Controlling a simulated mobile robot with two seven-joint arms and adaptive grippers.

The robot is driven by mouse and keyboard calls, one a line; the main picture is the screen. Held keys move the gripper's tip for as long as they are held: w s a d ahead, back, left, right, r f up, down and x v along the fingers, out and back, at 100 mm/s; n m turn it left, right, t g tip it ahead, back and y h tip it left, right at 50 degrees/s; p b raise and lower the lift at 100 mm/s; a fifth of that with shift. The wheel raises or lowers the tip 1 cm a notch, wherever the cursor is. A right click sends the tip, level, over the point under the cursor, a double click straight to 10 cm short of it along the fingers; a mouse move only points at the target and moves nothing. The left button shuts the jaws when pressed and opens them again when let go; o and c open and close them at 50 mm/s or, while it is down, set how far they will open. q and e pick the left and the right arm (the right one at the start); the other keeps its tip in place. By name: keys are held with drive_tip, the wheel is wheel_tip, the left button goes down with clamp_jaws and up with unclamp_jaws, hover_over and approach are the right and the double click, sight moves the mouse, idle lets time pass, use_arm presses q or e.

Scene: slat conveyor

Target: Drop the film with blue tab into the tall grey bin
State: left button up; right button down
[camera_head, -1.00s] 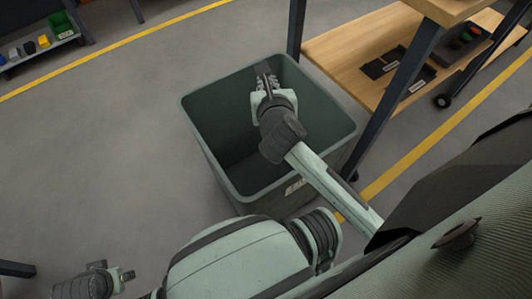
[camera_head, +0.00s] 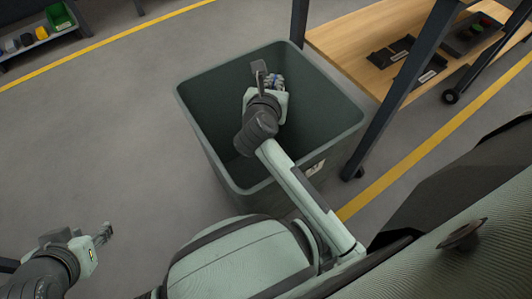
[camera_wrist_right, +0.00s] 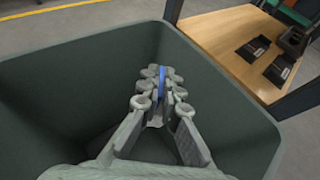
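The tall grey bin (camera_head: 205,140) stands on the floor in the middle of the head view, open at the top. My right gripper (camera_head: 268,75) is over the bin's opening, inside its outline. It also shows in the right wrist view (camera_wrist_right: 161,82), with its fingertips close together on a thin blue piece, the blue tab of the film (camera_wrist_right: 162,72). The rest of the film is seen edge-on or hidden by the fingers. My left gripper (camera_head: 104,233) is at the lower left, away from the bin; its fingers are too small to judge.
A wooden-topped bench (camera_head: 350,50) with dark flat packets (camera_head: 395,50) stands close to the bin's right. A shelf with small coloured bins (camera_head: 38,33) is at the far upper left. The floor left of the bin is clear.

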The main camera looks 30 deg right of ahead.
drive_tip(key=shift+f+b, duration=0.85)
drive_tip(key=shift+f, duration=0.1)
drive_tip(key=shift+f+b, duration=0.85)
drive_tip(key=shift+f, duration=0.05)
use_arm(q)
drive_tip(key=w+d+r+t+h, duration=0.2)
drive_tip(key=w+d+r+t, duration=0.2)
drive_tip(key=d+r, duration=0.2)
drive_tip(key=w+d+r+m+t+h, duration=0.1)
drive_tip(key=w+d+r+t+h, duration=0.2)
drive_tip(key=r, duration=0.5)
drive_tip(key=shift+w+d+r+t+h, duration=0.15)
drive_tip(key=shift+w+d+t+h, duration=0.15)
drive_tip(key=shift+w+d+t, duration=1.05)
use_arm(e)
drive_tip(key=shift+f, duration=0.1)
use_arm(q)
drive_tip(key=shift+s+d+g, duration=0.25)
drive_tip(key=shift+s+d, duration=0.05)
drive_tip(key=shift+s, duration=0.3)
use_arm(e)
drive_tip(key=c, duration=1.6)
unclamp_jaws()
drive_tip(key=shift+c, duration=0.2)
